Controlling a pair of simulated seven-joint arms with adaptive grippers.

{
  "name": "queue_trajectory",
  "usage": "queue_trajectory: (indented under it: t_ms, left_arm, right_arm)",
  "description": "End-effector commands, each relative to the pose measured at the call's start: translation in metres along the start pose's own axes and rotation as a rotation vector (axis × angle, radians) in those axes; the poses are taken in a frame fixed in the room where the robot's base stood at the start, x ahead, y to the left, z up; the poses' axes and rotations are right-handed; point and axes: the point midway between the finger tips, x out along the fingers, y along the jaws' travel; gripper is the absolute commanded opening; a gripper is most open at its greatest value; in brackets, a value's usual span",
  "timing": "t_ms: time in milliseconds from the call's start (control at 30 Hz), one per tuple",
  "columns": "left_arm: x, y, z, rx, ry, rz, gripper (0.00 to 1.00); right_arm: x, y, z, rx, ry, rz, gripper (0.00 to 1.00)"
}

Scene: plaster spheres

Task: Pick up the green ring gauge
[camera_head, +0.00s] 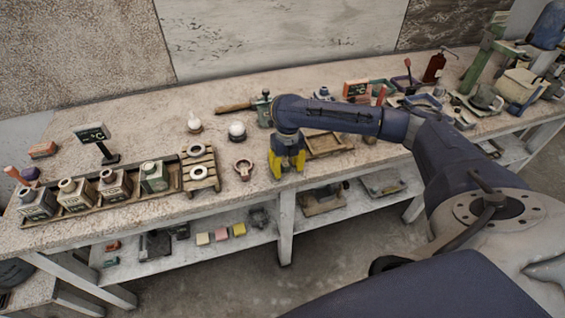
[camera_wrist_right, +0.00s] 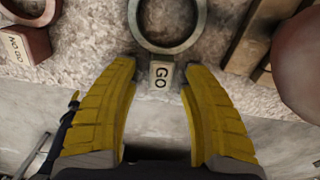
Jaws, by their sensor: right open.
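The green ring gauge, a grey-green ring (camera_wrist_right: 168,47) with a pale tag marked "GO" (camera_wrist_right: 160,76), lies flat on the worktop in the right wrist view. My right gripper (camera_wrist_right: 158,67) is open, its yellow fingers on either side of the tag, with the ring just beyond the fingertips. I see no contact. In the head view my right gripper (camera_head: 286,172) points down near the bench's front edge and hides the gauge. My left gripper is not in view.
A red ring gauge (camera_head: 243,169) marked "NO GO" lies left of my gripper. A wooden slatted stand (camera_head: 199,171) and a tray of bottles (camera_head: 127,199) stand farther left. A shallow wooden tray (camera_head: 330,145) is at the right. White spheres (camera_head: 237,130) stand behind.

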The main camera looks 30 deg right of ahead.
Motion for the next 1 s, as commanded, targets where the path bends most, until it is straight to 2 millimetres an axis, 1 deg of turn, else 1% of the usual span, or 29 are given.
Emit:
queue_trajectory:
  t_ms: [33, 67, 400, 500, 1000]
  left_arm:
    - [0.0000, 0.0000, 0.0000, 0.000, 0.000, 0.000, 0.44]
    - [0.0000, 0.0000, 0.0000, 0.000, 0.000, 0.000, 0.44]
    - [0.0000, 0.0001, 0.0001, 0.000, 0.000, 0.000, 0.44]
    - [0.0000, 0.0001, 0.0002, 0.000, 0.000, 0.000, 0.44]
    - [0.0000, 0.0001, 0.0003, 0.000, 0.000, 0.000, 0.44]
  right_arm:
    - [-0.0001, 0.0001, 0.0000, 0.000, 0.000, 0.000, 0.47]
    - [-0.0001, 0.0001, 0.0000, 0.000, 0.000, 0.000, 0.50]
    - [-0.0002, 0.0002, -0.0001, 0.000, 0.000, 0.000, 0.10]
    - [-0.0002, 0.0002, -0.0001, 0.000, 0.000, 0.000, 0.00]
    - [-0.0025, 0.0002, 0.0000, 0.000, 0.000, 0.000, 0.00]
